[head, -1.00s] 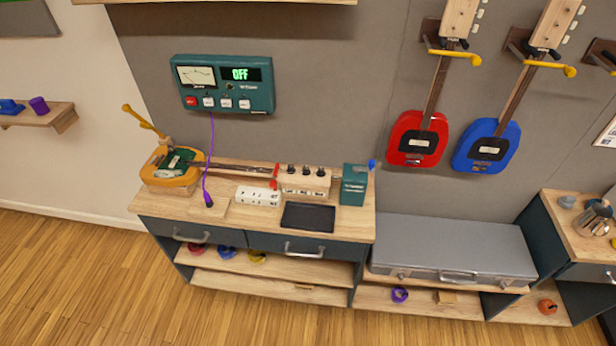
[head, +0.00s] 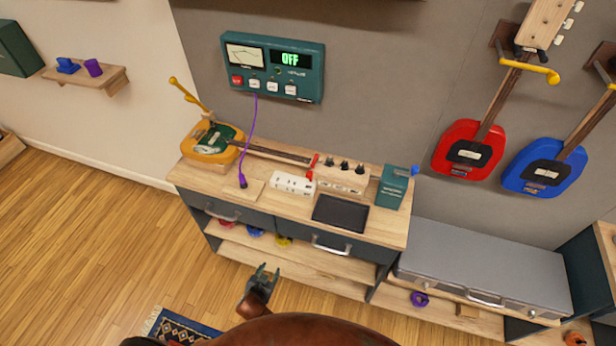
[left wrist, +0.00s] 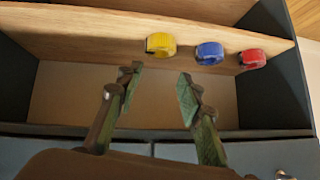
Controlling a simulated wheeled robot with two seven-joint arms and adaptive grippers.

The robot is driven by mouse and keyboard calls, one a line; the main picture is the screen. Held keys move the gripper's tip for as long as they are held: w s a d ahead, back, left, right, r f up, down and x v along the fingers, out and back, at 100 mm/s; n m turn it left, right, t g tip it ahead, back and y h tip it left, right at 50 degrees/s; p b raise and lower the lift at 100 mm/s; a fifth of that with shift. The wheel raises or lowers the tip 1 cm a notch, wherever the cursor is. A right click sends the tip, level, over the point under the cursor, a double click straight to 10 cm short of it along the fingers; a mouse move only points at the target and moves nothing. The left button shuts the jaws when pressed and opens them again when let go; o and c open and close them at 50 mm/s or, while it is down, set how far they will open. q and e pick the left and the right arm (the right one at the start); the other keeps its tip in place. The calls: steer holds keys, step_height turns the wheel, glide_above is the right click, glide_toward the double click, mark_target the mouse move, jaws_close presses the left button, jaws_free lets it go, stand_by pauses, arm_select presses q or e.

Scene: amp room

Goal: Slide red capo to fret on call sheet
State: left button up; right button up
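A yellow-bodied guitar (head: 197,152) lies on the workbench (head: 245,207), its dark neck (head: 275,152) pointing right. A small red piece that looks like the red capo (head: 314,160) sits at the neck's right end, beside a cream box with black knobs. My left gripper (head: 266,271) is open and empty, low in front of the bench and well apart from the capo. In the left wrist view the open gripper (left wrist: 159,75) faces the lower shelf. I cannot make out a call sheet. My right gripper is not in view.
Small round yellow (left wrist: 160,45), blue (left wrist: 209,53) and red (left wrist: 252,58) items lie on the lower shelf. A white power strip (head: 291,183), black tray (head: 340,213) and green box (head: 393,187) occupy the bench. A teal meter panel (head: 273,67) reads OFF. A grey case (head: 480,265) stands right.

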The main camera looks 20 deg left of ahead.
mark_target(308, 177)
arm_select(q)
steer(key=w+r+n+t+y, duration=0.1)
steer(key=w+r+t, duration=0.3)
steer(key=r, duration=1)
steer(key=w+r+t+y, duration=0.1)
steer(key=w+r, duration=0.5)
steer(key=r, duration=0.9)
steer(key=w+d+r+m+t+h+p, duration=0.1)
steer(key=w+d+r+m+t+h, duration=0.2)
steer(key=w+d+r, duration=0.5)
steer(key=shift+n+h, duration=0.3)
steer(key=shift+h, duration=0.1)
steer(key=w, duration=0.1)
steer(key=w+d, duration=0.1)
steer(key=w+f, duration=0.1)
steer(key=shift+w+d+f, duration=0.1)
steer(key=shift+w+d, duration=0.15)
steer(key=shift+w, duration=0.1)
steer(key=shift+w+b, duration=0.3)
steer(key=shift+w, duration=0.35)
steer(key=shift+c, duration=0.4)
jaws_close()
steer(key=shift+a, duration=0.1)
